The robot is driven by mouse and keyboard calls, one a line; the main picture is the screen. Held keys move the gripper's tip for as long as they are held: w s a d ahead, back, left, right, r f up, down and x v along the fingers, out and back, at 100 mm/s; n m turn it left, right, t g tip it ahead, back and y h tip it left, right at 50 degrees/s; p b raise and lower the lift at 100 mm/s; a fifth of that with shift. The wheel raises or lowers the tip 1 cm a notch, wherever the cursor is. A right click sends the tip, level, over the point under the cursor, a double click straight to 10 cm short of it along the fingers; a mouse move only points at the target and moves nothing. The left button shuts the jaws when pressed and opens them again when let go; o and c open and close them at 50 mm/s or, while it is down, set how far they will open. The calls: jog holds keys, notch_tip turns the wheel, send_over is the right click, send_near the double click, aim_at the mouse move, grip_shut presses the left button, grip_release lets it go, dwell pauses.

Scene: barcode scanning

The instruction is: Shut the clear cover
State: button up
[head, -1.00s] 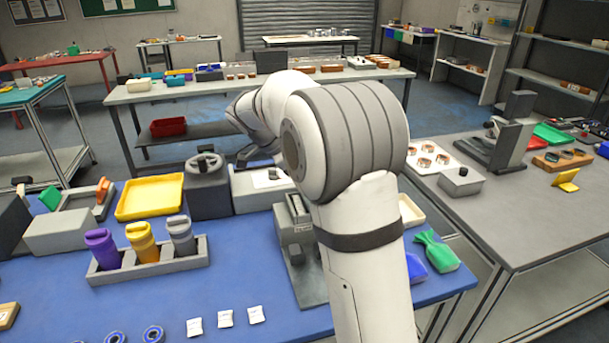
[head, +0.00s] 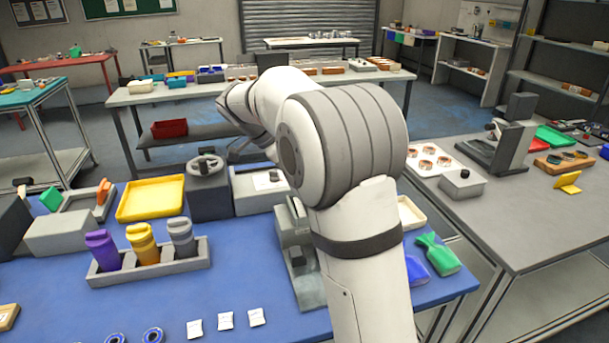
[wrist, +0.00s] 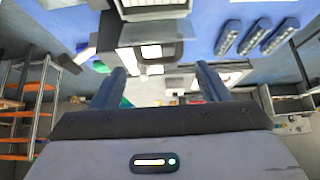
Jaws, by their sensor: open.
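I cannot make out a clear cover with certainty in either view. A pale box with a small black knob (head: 273,176) stands at the back of the blue table, partly behind my arm. A dark grey block with a ring-shaped handle (head: 207,165) stands to its left. In the wrist view my gripper (wrist: 160,80) is open, its two dark fingers apart with nothing between them. A grey device with pale panels (wrist: 150,52) shows beyond the fingertips. In the head view my arm hides much of the area around the gripper.
A yellow tray (head: 151,198) and a grey rack (head: 150,264) with purple, yellow and grey containers stand on the left of the blue table (head: 60,300). A grey stand (head: 300,262) is close to my arm. White packets (head: 226,320) lie near the front.

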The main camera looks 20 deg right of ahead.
jog(key=v, duration=0.4)
jog(key=shift+a+r, duration=0.2)
jog(key=shift+r, duration=0.1)
jog(key=shift+c, duration=0.4)
